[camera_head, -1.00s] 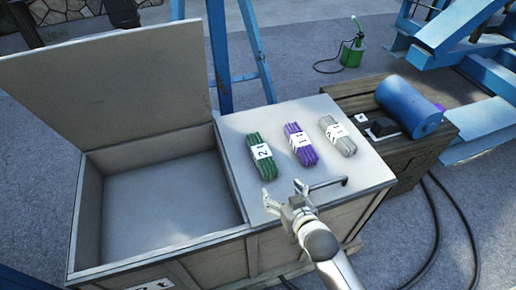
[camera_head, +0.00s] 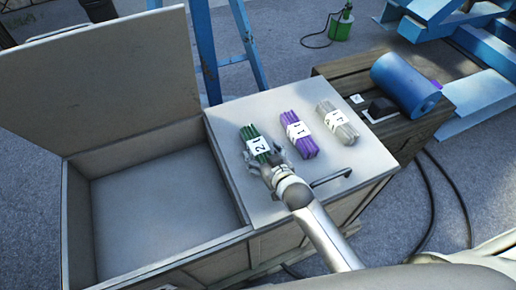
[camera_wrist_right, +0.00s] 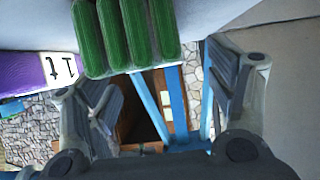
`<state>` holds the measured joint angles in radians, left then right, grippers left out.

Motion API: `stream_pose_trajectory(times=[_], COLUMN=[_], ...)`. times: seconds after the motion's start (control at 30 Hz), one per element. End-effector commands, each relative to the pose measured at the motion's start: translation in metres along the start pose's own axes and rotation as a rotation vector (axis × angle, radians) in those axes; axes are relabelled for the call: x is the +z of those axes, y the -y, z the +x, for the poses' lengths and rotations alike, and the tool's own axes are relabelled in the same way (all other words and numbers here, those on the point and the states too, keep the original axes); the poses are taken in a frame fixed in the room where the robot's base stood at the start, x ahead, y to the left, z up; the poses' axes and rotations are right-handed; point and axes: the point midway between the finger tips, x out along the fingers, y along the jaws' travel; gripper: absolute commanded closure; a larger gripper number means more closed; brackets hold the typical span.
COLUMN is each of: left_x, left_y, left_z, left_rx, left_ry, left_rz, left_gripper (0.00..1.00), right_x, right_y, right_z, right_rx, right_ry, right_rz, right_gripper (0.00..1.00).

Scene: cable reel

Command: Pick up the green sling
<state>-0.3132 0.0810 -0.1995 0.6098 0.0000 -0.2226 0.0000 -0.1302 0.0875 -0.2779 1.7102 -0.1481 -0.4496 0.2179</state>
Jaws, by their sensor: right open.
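The green sling (camera_head: 256,143), a bundle with a white label, lies on the closed lid of the crate. It fills the top middle of the right wrist view (camera_wrist_right: 125,35). My right gripper (camera_head: 264,159) is open at the sling's near end. In the right wrist view its two fingers stand apart, with the sling's end ahead and between them. I cannot tell whether the fingers touch it. My left gripper is not in view.
A purple sling (camera_head: 299,138) and a grey-white sling (camera_head: 337,122) lie to the right on the same lid (camera_head: 240,195). The crate's left compartment (camera_head: 160,205) is open and empty.

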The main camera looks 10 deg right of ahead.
Motion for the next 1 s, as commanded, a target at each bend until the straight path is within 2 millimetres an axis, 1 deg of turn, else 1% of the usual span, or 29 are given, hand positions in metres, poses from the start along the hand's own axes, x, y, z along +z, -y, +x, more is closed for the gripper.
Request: stream_pose_trajectory(times=[0.13,0.3,0.43,0.57,0.77,0.87,1.0], left_x=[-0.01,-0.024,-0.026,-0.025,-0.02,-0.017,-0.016], left_y=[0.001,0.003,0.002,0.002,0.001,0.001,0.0], left_z=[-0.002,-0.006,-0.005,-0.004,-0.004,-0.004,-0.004], left_rx=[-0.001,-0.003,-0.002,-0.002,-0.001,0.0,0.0], left_ry=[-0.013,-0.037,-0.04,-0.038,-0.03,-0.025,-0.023], left_rz=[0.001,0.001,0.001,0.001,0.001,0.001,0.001], left_gripper=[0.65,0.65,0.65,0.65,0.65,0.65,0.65], right_x=[-0.004,-0.008,-0.006,-0.006,-0.006,-0.006,-0.006], right_y=[-0.002,-0.006,-0.005,-0.005,-0.005,-0.005,-0.005], right_z=[0.011,0.034,0.047,0.052,0.052,0.052,0.052], right_rx=[0.0,0.0,0.0,0.0,0.0,0.0,0.0], right_ry=[-0.001,0.0,0.0,0.001,0.0,0.0,0.0], right_rz=[0.0,0.0,0.0,-0.001,-0.001,-0.001,0.0], right_gripper=[0.22,0.22,0.22,0.22,0.22,0.33,0.51])
